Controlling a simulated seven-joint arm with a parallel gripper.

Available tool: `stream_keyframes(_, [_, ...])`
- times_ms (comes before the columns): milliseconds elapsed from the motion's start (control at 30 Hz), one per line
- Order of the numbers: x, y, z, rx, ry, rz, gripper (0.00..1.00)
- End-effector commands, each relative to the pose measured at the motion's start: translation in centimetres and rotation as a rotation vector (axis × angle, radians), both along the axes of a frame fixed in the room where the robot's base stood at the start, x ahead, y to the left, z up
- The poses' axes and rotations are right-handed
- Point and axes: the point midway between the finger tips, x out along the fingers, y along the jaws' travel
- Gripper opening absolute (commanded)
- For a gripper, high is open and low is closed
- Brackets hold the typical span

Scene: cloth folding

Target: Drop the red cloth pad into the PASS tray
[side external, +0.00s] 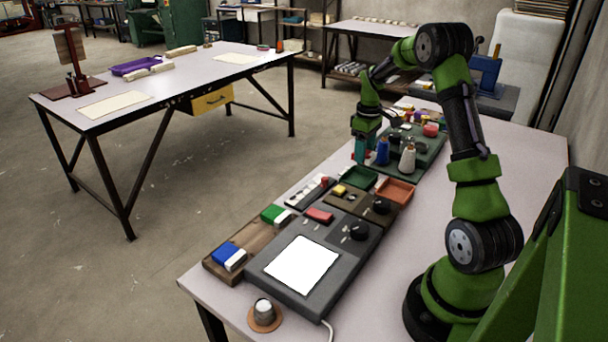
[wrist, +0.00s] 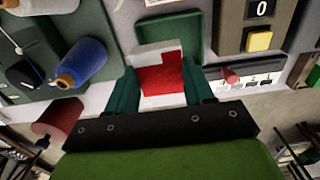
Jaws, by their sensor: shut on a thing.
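The red cloth pad (wrist: 160,78), red with a pale strip on its far edge, is between the teal fingers of my gripper (wrist: 161,66) in the wrist view. My gripper is shut on it. In the side view my gripper (side external: 361,150) is above the bench beyond the green tray, and the pad is hard to make out there. The green tray (side external: 358,178) is empty, with an orange-red tray (side external: 395,190) to its right. The green tray (wrist: 169,24) also shows past the pad in the wrist view. I cannot read a PASS label on either tray.
A blue pad (side external: 228,256) and a green pad (side external: 275,215) lie on a wooden board.

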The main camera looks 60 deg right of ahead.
Motion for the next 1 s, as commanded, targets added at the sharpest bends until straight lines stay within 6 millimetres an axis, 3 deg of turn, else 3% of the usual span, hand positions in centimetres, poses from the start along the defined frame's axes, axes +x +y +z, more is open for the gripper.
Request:
stream_keyframes(67, [0.0, 0.0, 0.0, 0.0, 0.0, 0.0, 0.18])
stream_keyframes(100, [0.0, 0.0, 0.0, 0.0, 0.0, 0.0, 0.58])
stream_keyframes(267, [0.0, 0.0, 0.0, 0.0, 0.0, 0.0, 0.82])
stream_keyframes(667, [0.0, -0.1, 0.9, -0.002, -0.001, 0.0, 0.82])
stream_keyframes(767, [0.1, -0.1, 2.5, -0.004, -0.003, 0.001, 0.82])
stream_keyframes(1000, [0.1, -0.1, 8.3, -0.005, -0.004, 0.0, 0.82])
